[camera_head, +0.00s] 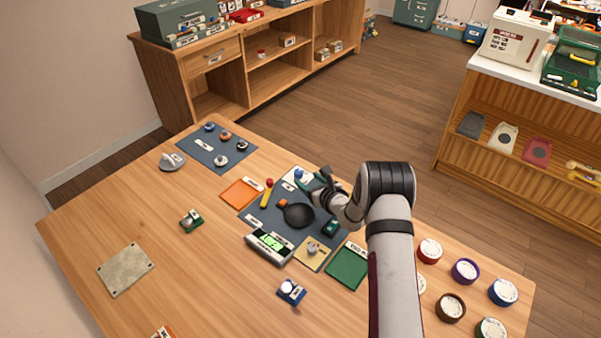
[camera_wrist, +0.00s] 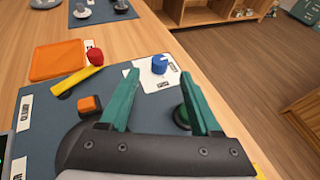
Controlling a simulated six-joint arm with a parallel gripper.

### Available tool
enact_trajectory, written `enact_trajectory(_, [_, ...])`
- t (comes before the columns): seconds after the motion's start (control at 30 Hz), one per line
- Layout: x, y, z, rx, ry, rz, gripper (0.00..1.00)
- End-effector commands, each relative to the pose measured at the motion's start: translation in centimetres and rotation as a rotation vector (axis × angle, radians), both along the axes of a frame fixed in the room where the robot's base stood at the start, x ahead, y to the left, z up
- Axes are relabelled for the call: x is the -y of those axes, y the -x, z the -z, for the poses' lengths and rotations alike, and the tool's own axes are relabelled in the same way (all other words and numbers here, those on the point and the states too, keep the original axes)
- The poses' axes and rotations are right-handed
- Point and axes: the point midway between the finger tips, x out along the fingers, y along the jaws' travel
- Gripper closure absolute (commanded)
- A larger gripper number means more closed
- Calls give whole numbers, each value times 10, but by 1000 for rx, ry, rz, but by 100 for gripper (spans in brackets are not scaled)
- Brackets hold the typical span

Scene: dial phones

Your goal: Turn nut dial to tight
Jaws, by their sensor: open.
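A blue round knob (camera_wrist: 159,64) stands on a white plate (camera_wrist: 146,80) with small dark labels, too small to read. The same blue knob (camera_head: 298,174) is at the far edge of the dark mat in the head view. I cannot tell from the labels which dial is the nut dial. My gripper (camera_wrist: 160,74) has two teal fingers spread wide, with nothing held. The knob appears between and just beyond the fingertips. In the head view my gripper (camera_head: 321,183) is just right of the knob; contact is not visible.
On the mat (camera_head: 262,218) are a black round pan-like thing (camera_head: 298,215), a yellow bar (camera_head: 267,197) and an orange block (camera_wrist: 90,105). An orange tray (camera_head: 241,194) lies left. Several round dials, including a red one (camera_head: 430,250), stand right of my arm.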

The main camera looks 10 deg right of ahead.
Motion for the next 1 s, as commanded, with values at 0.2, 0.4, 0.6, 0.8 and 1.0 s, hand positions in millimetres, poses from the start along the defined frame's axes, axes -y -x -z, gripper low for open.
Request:
enact_trajectory(0.2, [-15,-40,18,0,1,-1,36])
enact_trajectory(0.4, [-19,-52,22,0,0,-1,36])
enact_trajectory(0.6, [-19,-52,22,1,-1,-1,36])
enact_trajectory(0.8, [-19,-52,22,1,-1,-1,66])
enact_trajectory(1.0, [-19,-52,22,1,0,-1,100])
